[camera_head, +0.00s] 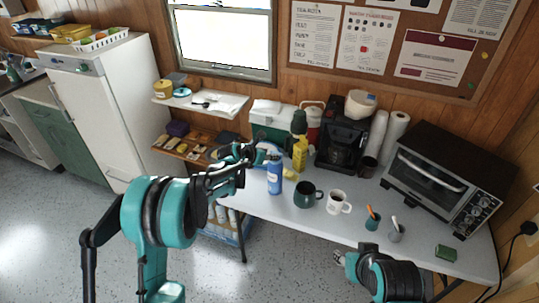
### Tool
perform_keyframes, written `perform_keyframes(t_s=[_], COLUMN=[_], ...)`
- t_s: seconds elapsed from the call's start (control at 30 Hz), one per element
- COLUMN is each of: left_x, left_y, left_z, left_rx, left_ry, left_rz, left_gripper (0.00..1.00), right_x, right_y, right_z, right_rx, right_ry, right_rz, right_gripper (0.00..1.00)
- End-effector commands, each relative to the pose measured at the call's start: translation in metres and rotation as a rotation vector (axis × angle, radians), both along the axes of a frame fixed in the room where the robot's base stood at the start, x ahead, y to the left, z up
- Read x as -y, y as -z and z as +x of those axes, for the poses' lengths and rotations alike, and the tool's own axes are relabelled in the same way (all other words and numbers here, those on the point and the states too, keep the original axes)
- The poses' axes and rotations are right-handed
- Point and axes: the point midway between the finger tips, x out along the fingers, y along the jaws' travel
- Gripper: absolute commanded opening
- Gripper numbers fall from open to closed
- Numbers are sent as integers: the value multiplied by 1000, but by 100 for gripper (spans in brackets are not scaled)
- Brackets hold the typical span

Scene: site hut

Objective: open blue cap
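A blue bottle (275,179) stands upright on the white table (277,211), near its left end. Its top, with the blue cap (274,158), is at the height of my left gripper in the picture. My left gripper (256,155) reaches in from the left, just left of the bottle's top. I cannot tell whether its fingers touch the bottle or how far they are apart. My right gripper (342,259) is low in the picture, by the table's front edge, away from the bottle; its fingers are too small to read.
A yellow bottle (300,157) with a dark top stands behind the blue one. A dark green mug (304,198) and white mug (338,204) stand to its right. A coffee maker (343,135) and toaster oven (432,172) are farther right. The front table middle is mostly clear.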

Motion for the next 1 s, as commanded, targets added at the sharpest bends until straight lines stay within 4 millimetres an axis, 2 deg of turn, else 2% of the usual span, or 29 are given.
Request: perform_keyframes(t_s=[0.3, 0.5, 0.67, 0.9, 0.93, 0.97, 1.0], left_x=[-28, -41, -45, -45, -45, -45, -44], left_y=[-39, -57, -63, -63, -63, -63, -64], left_z=[-48, -70, -77, -78, -78, -77, -77], left_rx=[-1, -1, -1, -1, -1, 0, 5], left_ry=[-2, -1, 0, 0, 0, -1, -3], left_rz=[0, 0, 1, 1, 1, -1, -4], left_gripper=[36, 36, 36, 36, 34, 26, 24], right_x=[0, 0, 0, 0, 0, 0, 0], right_y=[0, 0, 0, 0, 0, 0, 0], right_z=[0, 0, 0, 0, 0, 0, 0], right_rx=[0, 0, 0, 0, 0, 0, 0], right_ry=[0, 0, 0, 0, 0, 0, 0], right_rz=[0, 0, 0, 0, 0, 0, 0], right_gripper=[40, 40, 40, 40, 40, 40, 40])
